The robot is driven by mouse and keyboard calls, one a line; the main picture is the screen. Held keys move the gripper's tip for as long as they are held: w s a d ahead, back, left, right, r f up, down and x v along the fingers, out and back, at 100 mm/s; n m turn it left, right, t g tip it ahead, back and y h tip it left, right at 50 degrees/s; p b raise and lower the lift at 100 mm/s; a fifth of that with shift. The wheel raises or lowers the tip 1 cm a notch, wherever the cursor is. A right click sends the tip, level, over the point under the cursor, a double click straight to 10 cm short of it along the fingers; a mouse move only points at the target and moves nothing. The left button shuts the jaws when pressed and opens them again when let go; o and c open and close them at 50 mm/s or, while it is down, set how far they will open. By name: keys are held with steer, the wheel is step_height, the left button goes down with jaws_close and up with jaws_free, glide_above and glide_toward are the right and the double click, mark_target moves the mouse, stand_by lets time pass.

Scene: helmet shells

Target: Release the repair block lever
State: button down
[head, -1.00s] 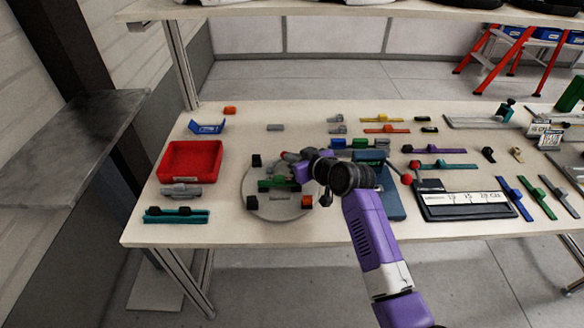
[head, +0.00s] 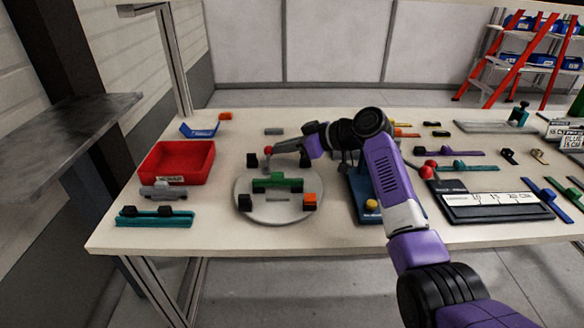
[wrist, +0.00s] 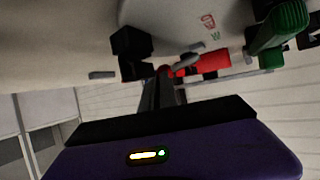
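My gripper (head: 292,147) is over the far edge of a round grey plate (head: 246,207). The plate carries a green piece (head: 278,183), dark blocks and an orange block (head: 310,197). A small red knob (head: 267,150) shows just beyond my gripper, between two dark blocks; it seems to be a lever's end. Contact with it is unclear. In the wrist view, my dark fingers (wrist: 160,90) look close together, with a little red at their tips; what lies between them is hidden. A second red knob (head: 427,172) on a rod is right of my arm, by a blue fixture (head: 366,212).
A red tray (head: 178,160) stands left of the plate, with a grey piece (head: 163,191) and a teal piece (head: 155,217) in front. A dark board with a white number strip (head: 495,198) lies right. My forearm crosses above the blue fixture. Bare tabletop lies along the front edge.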

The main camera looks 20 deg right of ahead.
steer(key=shift+w+a+r, duration=0.1)
steer(key=shift+w+a, duration=0.15)
steer(key=shift+w, duration=0.1)
stand_by(0.5)
